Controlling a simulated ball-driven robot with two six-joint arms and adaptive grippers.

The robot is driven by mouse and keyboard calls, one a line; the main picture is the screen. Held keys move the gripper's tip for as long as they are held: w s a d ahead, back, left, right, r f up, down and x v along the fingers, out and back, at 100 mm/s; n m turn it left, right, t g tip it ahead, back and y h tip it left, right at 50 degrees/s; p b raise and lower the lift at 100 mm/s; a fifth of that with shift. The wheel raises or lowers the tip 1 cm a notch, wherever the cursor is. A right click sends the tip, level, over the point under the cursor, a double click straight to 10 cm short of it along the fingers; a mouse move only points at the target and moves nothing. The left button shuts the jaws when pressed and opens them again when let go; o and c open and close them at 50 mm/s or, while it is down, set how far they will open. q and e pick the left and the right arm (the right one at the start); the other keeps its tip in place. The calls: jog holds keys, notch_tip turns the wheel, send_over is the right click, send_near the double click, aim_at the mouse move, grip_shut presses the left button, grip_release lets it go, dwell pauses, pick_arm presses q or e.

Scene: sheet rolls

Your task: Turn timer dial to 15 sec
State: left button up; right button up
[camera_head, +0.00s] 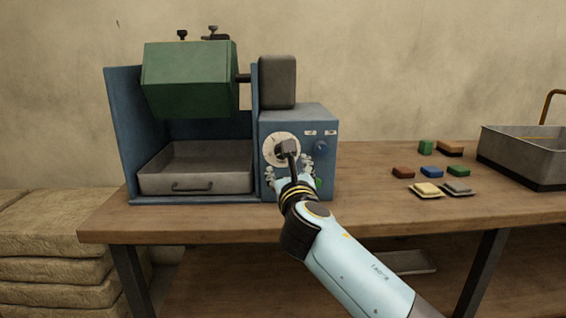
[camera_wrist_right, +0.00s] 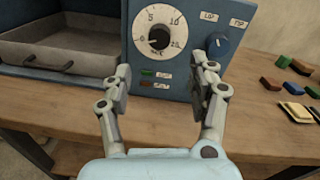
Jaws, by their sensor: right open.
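The timer dial is a white round face (camera_head: 271,149) with a dark central knob on the blue machine's front panel. The right wrist view shows the dial face (camera_wrist_right: 140,22) more fully, with numbers around it and its dark knob (camera_wrist_right: 159,38) in the middle. I cannot tell exactly where the knob points. My right gripper (camera_head: 291,168) is in front of the panel and covers part of the dial's lower side in the head view. In the right wrist view its fingers (camera_wrist_right: 166,75) are spread apart and empty, with the dial beyond and above them. My left gripper is not in view.
A blue knob (camera_wrist_right: 219,42) sits right of the dial, and green (camera_wrist_right: 147,73) and red (camera_wrist_right: 147,84) buttons lie below it. The machine carries a green drum (camera_head: 188,80) above a metal tray (camera_head: 195,180). Coloured blocks and a metal basin (camera_head: 520,158) stand to the right.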

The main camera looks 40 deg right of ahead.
jog(key=b+x, duration=0.1)
jog(key=x, duration=0.9)
jog(key=shift+b, duration=0.35)
jog(key=shift+w, duration=0.1)
jog(key=c, duration=1.1)
jog(key=shift+c, duration=0.2)
jog(key=shift+f, duration=0.1)
